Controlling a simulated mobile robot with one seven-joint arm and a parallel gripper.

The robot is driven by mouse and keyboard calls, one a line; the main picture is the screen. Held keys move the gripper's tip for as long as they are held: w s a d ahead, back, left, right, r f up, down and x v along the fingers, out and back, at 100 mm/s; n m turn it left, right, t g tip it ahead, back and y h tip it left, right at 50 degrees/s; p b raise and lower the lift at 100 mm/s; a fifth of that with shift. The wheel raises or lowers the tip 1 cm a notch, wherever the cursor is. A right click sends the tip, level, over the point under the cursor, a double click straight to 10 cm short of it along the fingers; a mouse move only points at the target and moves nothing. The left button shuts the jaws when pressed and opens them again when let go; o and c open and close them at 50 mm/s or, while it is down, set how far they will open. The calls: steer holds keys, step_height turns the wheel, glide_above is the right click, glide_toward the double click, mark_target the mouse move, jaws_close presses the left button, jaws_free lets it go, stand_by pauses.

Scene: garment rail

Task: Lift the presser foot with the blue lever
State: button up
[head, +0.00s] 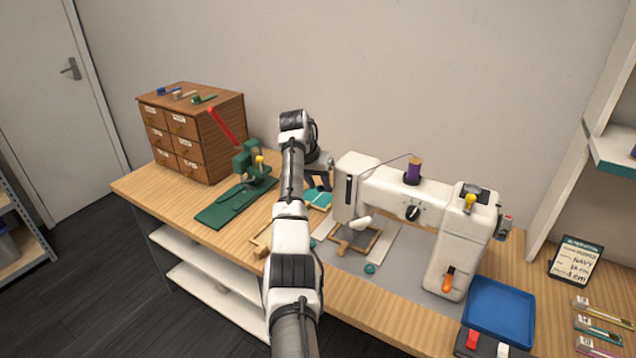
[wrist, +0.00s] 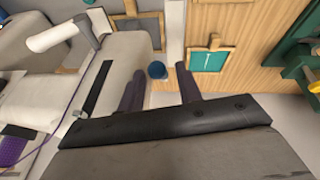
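The white sewing machine (head: 445,245) stands on the bench, and its head end also shows in the wrist view (wrist: 128,48). The blue lever's round end (wrist: 157,70) shows in the wrist view beside the machine's head. My gripper (wrist: 160,72) is open, with one dark finger on each side of the blue end in the picture. I cannot tell whether the tips are level with it or short of it. In the head view my gripper (head: 320,178) is just left of the machine head, partly behind my arm. The presser foot cannot be made out.
A framed cloth lies under the needle area (head: 354,237). A teal framed patch (wrist: 208,61) lies nearby. A green press (head: 250,165) with a red handle and a wooden drawer cabinet (head: 190,135) stand left. A blue tray (head: 500,312) is at the right.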

steer(key=shift+s+d+f, duration=0.15)
steer(key=shift+d+f, duration=0.05)
steer(key=shift+f, duration=0.1)
